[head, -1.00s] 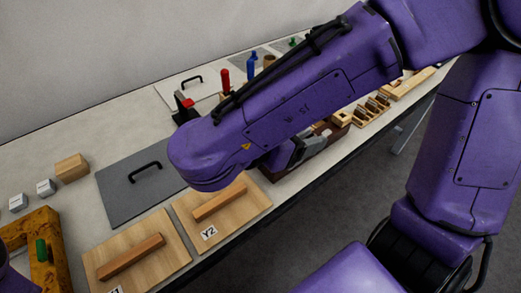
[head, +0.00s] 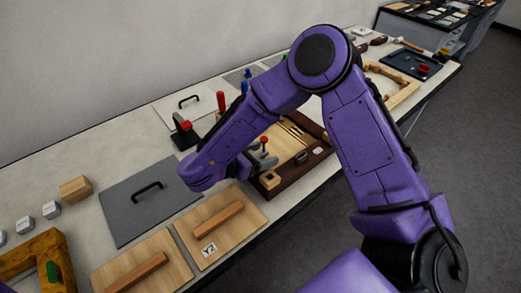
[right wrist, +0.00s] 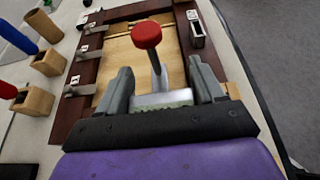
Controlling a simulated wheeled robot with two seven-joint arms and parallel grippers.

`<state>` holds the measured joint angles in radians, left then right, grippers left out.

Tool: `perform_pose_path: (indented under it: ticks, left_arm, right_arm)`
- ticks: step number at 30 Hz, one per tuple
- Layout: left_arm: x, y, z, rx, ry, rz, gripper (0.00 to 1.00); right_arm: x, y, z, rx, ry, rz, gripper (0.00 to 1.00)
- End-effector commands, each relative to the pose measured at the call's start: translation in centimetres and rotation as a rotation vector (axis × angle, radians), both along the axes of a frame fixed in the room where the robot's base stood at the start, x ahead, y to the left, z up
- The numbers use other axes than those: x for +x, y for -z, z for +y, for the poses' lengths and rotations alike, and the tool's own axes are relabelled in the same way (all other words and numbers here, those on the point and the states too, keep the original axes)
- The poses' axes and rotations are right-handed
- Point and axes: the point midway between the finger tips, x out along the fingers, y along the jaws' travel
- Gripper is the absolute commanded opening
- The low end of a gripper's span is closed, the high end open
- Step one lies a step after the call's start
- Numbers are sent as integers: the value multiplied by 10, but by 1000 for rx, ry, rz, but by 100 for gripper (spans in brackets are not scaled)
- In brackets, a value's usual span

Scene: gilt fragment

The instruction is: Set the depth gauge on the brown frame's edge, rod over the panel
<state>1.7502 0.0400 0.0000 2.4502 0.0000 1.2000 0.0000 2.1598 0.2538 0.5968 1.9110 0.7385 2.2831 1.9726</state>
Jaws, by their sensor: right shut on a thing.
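The depth gauge has a red knob (head: 264,139) on a grey rod and a pale metal base. My right gripper (head: 259,158) is shut on it. In the right wrist view the base (right wrist: 163,99) sits between the two fingers, with the red knob (right wrist: 147,36) upright beyond them. The dark brown frame (head: 305,174) surrounds a light wood panel (head: 285,143). The gauge appears over the frame's near left part, but I cannot tell whether it touches. The frame (right wrist: 83,76) and panel (right wrist: 118,57) also show in the wrist view. My left gripper is not in view.
A black tool with a red top (head: 185,133), a red cylinder (head: 221,101) and a blue bottle (head: 245,86) stand behind. A grey board (head: 120,205) and wooden boards with handles (head: 240,232) lie to the left. Metal clips (right wrist: 80,89) sit on the frame.

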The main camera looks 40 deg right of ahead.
Motion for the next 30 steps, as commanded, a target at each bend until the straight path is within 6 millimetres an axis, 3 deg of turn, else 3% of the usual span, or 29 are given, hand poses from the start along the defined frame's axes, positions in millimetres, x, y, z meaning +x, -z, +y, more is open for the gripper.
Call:
perform_pose_path:
  ticks: [11, 12, 14, 25, 30]
  left_arm:
    - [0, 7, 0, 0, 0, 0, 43]
    - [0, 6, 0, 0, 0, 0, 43]
    - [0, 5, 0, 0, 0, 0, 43]
    - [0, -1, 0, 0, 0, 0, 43]
    - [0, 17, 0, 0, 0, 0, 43]
  right_arm:
    - [0, 6, 0, 0, 0, -2, 29]
    - [0, 5, 0, 0, -1, -1, 77]
    - [0, 4, 0, 0, -1, -1, 93]
    - [0, -2, 2, -1, -1, -3, 93]
    - [-1, -12, 39, -1, -5, -9, 93]
